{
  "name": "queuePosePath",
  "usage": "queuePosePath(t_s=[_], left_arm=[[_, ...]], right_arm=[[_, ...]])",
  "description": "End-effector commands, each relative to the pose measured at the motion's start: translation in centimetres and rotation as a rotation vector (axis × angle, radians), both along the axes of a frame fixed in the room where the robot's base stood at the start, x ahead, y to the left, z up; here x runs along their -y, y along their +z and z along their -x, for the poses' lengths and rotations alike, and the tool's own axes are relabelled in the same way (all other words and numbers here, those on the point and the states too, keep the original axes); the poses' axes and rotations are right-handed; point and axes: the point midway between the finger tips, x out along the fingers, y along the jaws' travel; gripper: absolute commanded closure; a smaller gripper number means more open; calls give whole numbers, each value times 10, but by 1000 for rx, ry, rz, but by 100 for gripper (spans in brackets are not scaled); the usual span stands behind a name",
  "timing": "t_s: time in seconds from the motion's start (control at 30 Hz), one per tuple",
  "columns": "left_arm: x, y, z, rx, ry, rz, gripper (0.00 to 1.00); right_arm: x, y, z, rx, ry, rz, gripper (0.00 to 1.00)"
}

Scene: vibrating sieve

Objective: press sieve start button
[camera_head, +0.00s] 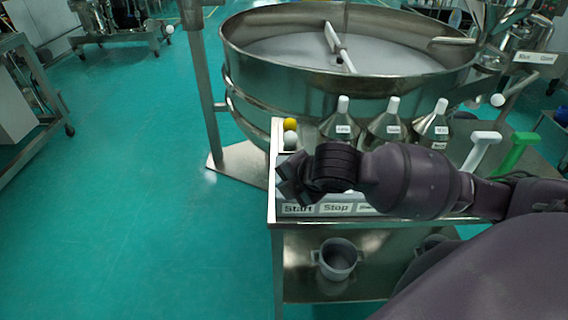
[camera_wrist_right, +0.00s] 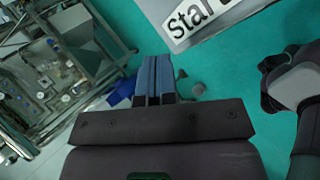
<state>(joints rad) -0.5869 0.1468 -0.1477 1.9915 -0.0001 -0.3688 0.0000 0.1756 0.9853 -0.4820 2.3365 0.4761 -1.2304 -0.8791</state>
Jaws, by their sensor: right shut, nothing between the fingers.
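The Start label (camera_head: 298,209) is on the front of a control panel at the left front corner of a steel cart, beside the Stop label (camera_head: 336,207). My right gripper (camera_head: 287,184) is over the panel, just above the Start label in the head view, and hides the buttons behind it. In the wrist view its fingers (camera_wrist_right: 154,78) are together and empty, and the Start label (camera_wrist_right: 197,18) lies beyond their tips, up and right. Whether the fingers touch a button cannot be told.
The round steel sieve (camera_head: 300,88) stands behind the cart. White (camera_head: 481,150) and green (camera_head: 515,152) handles stand at right. A pot (camera_head: 337,260) sits on the lower shelf.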

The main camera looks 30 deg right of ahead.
Motion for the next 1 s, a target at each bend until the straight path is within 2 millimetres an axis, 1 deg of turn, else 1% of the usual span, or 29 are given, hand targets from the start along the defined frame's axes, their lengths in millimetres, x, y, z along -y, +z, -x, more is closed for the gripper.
queuePosePath(t_s=[0.03, 0.1, 0.3, 0.5, 0.6, 0.7, 1.0], left_arm=[[0, 1, -2, 3, -2, -1, 57], [1, 0, -1, 2, -2, 0, 57], [3, -7, 11, -22, 7, 10, 57], [1, -8, 12, -26, 9, 6, 57], [1, -8, 12, -25, 8, 6, 57], [1, -7, 10, -21, 7, 6, 57], [2, -3, 5, -9, 4, 5, 57]], right_arm=[[6, 8, -8, 17, 43, 50, 100], [13, 19, -17, 37, 104, 114, 100], [36, 55, -42, 91, 254, 293, 100], [56, 85, -56, 123, 343, 419, 100], [62, 93, -60, 131, 364, 454, 100], [66, 97, -62, 134, 375, 470, 100], [66, 98, -62, 135, 378, 474, 100]])
